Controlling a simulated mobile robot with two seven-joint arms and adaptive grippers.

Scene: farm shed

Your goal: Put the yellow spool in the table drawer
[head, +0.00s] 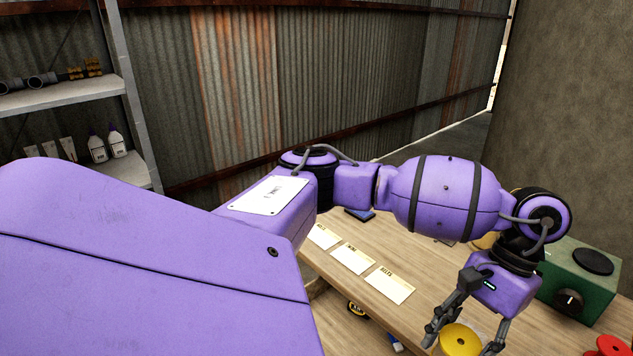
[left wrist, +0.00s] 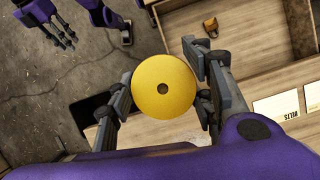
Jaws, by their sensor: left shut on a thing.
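The yellow spool (head: 459,341) is a flat round disc with a hole in its middle. In the head view it is at the bottom right, between the fingers of my left gripper (head: 467,337). In the left wrist view the spool (left wrist: 165,88) is face-on, gripped at its sides by the fingers of my left gripper (left wrist: 163,92). The table drawer (left wrist: 243,50) appears open, showing as a wooden tray up and right of the spool; the head view shows only a little of it below the table edge. A purple hand, likely my right gripper (left wrist: 52,35), is at the top left.
On the table (head: 440,285) lie several labelled cards (head: 390,284). A green box (head: 580,285) with a black disc stands at the right, with a red round thing (head: 613,345) near it. A small black-and-yellow item (head: 356,309) lies in the drawer. A shelf (head: 65,97) stands at the left.

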